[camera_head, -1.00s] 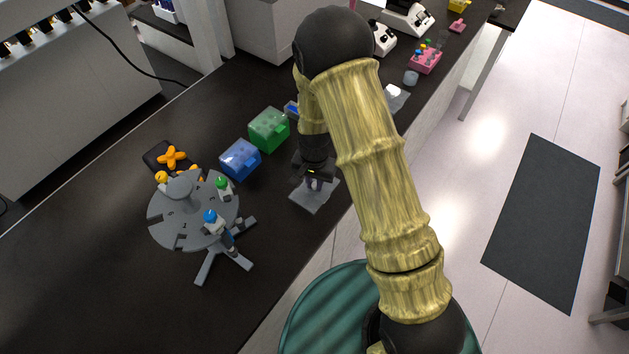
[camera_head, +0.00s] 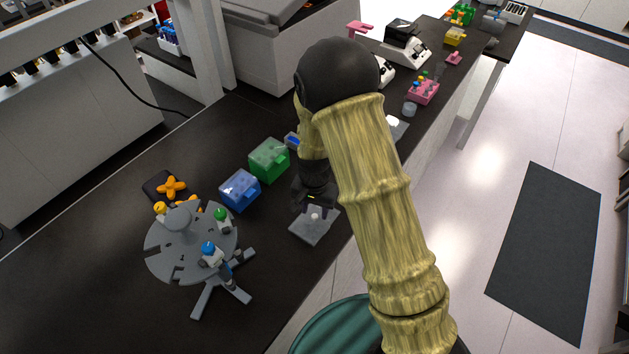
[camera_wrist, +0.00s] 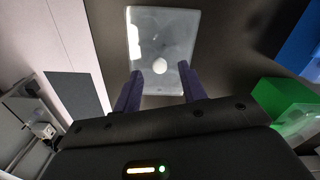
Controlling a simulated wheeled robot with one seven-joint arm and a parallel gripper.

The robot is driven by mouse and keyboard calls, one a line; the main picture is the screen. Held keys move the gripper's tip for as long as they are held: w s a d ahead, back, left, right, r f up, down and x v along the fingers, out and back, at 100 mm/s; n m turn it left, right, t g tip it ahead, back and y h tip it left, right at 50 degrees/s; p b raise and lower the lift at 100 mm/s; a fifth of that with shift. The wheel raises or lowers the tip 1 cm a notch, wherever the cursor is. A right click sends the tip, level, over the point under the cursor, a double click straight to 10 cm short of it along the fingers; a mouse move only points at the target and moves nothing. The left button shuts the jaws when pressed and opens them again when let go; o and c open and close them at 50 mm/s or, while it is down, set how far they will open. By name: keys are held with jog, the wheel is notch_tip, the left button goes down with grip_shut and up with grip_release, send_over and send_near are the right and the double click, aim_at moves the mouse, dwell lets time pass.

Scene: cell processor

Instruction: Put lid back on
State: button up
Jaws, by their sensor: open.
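A grey, see-through square plate with a white round knob, which looks like the lid (camera_head: 316,232), lies flat near the front edge of the dark bench. In the wrist view the plate (camera_wrist: 175,22) lies ahead of the fingers, with its knob (camera_wrist: 159,67) between their lines. My gripper (camera_head: 314,207) points down over the plate. In the wrist view my gripper (camera_wrist: 160,82) is open, with nothing held between the two dark fingers. I cannot tell whether the plate rests on the bench or on a shallow container.
A blue box (camera_head: 239,190) and a green box (camera_head: 268,160) stand left of my arm. A grey round rack (camera_head: 180,262) with small capped vials stands further left. A pink rack (camera_head: 423,92) is farther back. My arm hides part of the bench.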

notch_tip(320, 180, up, 15)
jog(key=b, duration=0.2)
jog(key=shift+s, duration=0.1)
dwell(1.0)
jog(key=s+d+n+t, duration=0.2)
jog(key=s+d+n, duration=0.2)
jog(key=s+d, duration=0.8)
jog(key=shift+s+d+r+t, duration=0.15)
jog(key=shift+d+r+t, duration=0.2)
jog(key=shift+d, duration=0.4)
